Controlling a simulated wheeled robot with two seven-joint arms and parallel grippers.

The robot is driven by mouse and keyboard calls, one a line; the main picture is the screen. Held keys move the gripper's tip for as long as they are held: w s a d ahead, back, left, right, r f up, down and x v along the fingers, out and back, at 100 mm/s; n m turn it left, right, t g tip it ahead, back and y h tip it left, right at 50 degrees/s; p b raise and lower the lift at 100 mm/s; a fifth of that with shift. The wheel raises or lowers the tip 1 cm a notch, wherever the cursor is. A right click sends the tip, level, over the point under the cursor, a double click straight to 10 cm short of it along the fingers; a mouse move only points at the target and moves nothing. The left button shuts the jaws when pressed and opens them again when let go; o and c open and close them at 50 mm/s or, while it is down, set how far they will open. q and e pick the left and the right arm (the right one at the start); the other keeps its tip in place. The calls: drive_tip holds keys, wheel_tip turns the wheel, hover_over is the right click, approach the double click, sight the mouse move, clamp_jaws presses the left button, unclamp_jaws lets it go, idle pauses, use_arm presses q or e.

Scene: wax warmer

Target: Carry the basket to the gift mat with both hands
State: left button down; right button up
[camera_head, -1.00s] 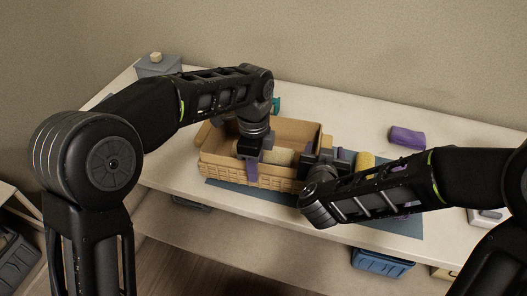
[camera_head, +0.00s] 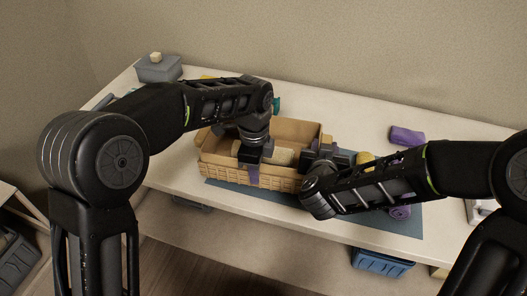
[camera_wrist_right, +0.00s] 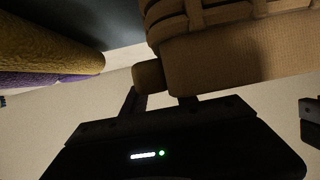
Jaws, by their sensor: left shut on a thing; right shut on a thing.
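The tan woven basket (camera_head: 222,173) stands upright on the table, its right part over the left part of the blue-grey gift mat (camera_head: 222,187). A pale item (camera_head: 283,157) lies inside the basket. My right gripper (camera_head: 318,160) is at the basket's right end. In the right wrist view, its fingers (camera_wrist_right: 158,98) are at a tan knob (camera_wrist_right: 148,76) on the basket (camera_wrist_right: 215,62). My left forearm hides part of the basket's back.
A purple block (camera_head: 406,136) lies at the back right, and a purple roll (camera_head: 400,212) lies on the mat. A yellow item (camera_head: 364,160) stands behind my right forearm. A grey box (camera_head: 158,69) is at the far left. A blue bin (camera_head: 380,262) is below the table's front edge.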

clamp_jaws()
use_arm(q)
drive_tip(key=shift+r, duration=0.15)
use_arm(e)
drive_tip(key=shift+r, duration=0.15)
